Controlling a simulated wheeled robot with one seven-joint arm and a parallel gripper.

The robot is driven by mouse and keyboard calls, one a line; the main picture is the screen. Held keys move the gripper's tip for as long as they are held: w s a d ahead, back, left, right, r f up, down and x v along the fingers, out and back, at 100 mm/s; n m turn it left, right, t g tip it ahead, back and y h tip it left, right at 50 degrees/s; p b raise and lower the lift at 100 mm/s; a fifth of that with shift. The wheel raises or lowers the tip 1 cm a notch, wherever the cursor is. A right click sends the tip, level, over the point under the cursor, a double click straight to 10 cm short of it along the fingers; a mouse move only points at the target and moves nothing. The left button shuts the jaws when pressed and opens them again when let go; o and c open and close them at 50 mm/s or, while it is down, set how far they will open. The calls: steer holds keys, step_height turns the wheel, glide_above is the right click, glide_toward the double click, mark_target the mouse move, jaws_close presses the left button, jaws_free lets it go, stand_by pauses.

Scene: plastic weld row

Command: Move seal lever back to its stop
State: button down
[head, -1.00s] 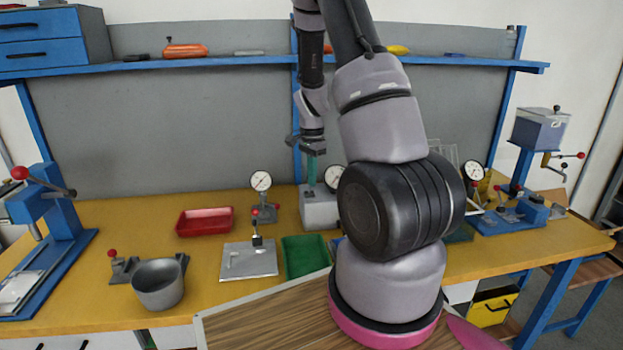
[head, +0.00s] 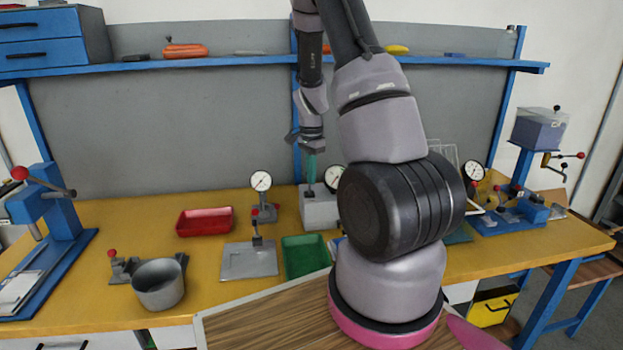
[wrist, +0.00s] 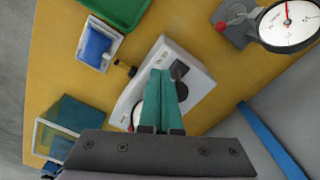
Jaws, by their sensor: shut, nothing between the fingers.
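A pale grey box unit (head: 319,213) with a round dial (head: 333,177) stands at the back of the yellow bench, partly hidden by my arm. The box also shows in the wrist view (wrist: 196,88), with a dark round part and a dark bar (wrist: 181,70) on top. A small black knob (wrist: 125,68) sticks out from its side. I cannot tell for certain which part is the seal lever. My gripper (head: 311,180) points down over this box with its teal fingers shut and empty. In the wrist view the fingertips (wrist: 160,73) overlap the box top beside the dark bar; contact is unclear.
A dial gauge on a stand (head: 261,182) is left of the box. A green tray (head: 304,262), red tray (head: 205,222) and metal plate (head: 249,262) lie nearby. Blue lever presses stand at far left (head: 62,215) and far right (head: 520,165). A shelf (head: 200,62) runs above.

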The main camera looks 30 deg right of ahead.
steer(key=shift+w+d, duration=0.15)
steer(key=shift+w, duration=0.2)
stand_by(0.4)
